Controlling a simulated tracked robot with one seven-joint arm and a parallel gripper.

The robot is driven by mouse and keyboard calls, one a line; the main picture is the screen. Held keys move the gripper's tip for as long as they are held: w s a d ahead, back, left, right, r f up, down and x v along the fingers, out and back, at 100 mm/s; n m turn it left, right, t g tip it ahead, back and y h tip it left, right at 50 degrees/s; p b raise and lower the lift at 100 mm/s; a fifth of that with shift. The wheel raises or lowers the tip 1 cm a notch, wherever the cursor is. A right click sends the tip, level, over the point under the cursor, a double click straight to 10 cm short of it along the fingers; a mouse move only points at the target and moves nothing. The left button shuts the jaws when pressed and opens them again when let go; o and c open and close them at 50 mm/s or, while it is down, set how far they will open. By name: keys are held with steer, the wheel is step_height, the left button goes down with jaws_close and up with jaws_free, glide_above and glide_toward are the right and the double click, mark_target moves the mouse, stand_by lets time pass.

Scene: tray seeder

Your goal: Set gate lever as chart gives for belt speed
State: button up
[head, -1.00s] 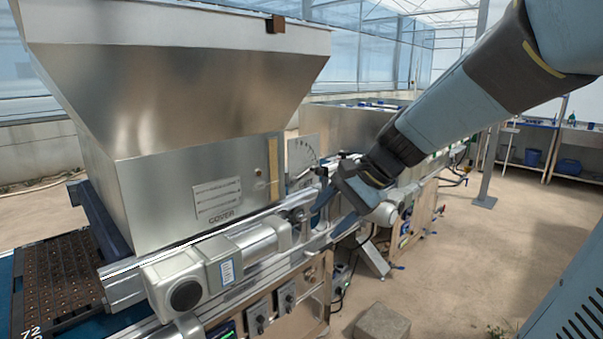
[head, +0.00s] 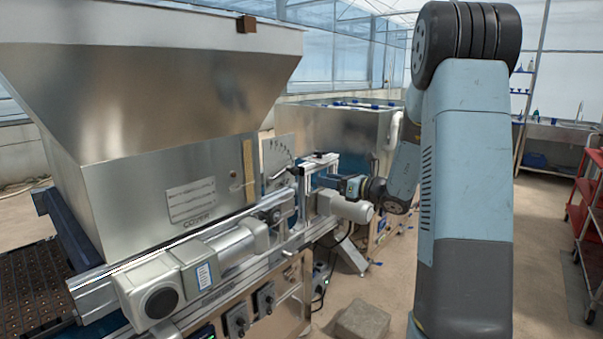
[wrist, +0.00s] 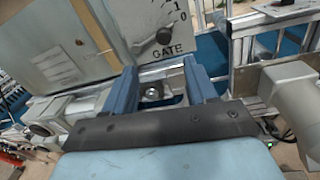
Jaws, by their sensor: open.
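The gate dial plate (wrist: 155,30) fills the top of the wrist view, with the word GATE and scale figures 1 and 0 readable.
A steel hopper (head: 170,100) marked COVER carries a small label (head: 190,200), illegible here. A metal frame (head: 318,165) and a motor (head: 345,207) stand close to my gripper. A seeding tray (head: 35,285) lies at the left. A red cart (head: 585,215) stands at the right.

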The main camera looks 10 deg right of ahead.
mark_target(298, 172)
steer(key=x, duration=1.3)
steer(key=shift+w, duration=0.55)
steer(key=shift+d, duration=0.1)
jaws_close()
steer(key=shift+r, duration=0.1)
